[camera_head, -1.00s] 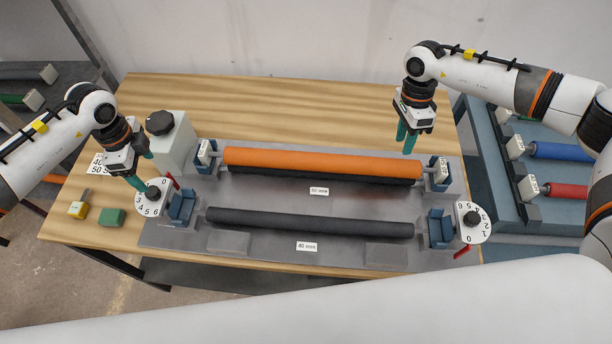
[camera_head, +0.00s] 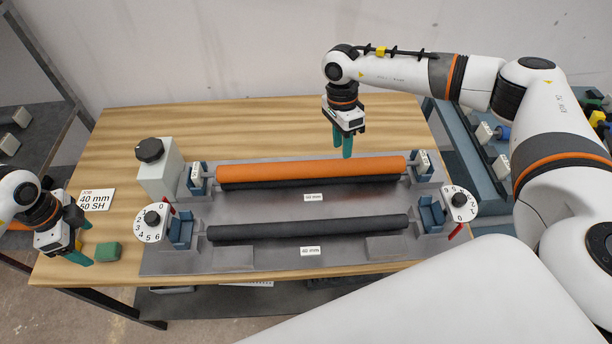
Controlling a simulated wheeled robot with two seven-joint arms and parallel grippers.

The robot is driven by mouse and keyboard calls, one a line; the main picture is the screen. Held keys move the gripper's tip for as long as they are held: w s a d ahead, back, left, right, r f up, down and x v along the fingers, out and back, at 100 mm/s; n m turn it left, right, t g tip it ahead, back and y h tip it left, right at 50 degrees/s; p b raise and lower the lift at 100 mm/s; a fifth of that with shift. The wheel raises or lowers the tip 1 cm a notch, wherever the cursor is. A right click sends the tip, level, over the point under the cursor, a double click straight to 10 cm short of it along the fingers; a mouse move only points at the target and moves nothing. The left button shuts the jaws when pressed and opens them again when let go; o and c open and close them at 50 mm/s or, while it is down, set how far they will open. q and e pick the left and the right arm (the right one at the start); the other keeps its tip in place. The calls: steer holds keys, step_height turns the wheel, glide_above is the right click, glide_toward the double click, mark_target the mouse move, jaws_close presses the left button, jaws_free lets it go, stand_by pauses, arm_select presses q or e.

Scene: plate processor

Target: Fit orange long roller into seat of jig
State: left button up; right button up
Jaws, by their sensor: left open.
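The orange long roller (camera_head: 310,169) lies across the rear of the jig (camera_head: 290,205), between two end blocks with white labels, left (camera_head: 196,174) and right (camera_head: 423,160). A black roller (camera_head: 310,183) runs close below and in front of it. My right gripper (camera_head: 342,150) hangs above and behind the orange roller, right of its middle, with nothing seen in it; its finger gap is unclear.
A second black roller (camera_head: 307,228) lies along the jig's front between blue brackets. Numbered dials stand at left (camera_head: 151,222) and right (camera_head: 460,203). A grey box with a black knob (camera_head: 158,168) stands behind left. A job card (camera_head: 95,200) lies left. The rear table is clear.

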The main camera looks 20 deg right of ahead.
step_height(320, 180, up, 10)
steer(key=w+d, duration=0.1)
steer(key=shift+w, duration=0.3)
steer(key=shift+f, duration=0.1)
steer(key=shift+f, duration=0.1)
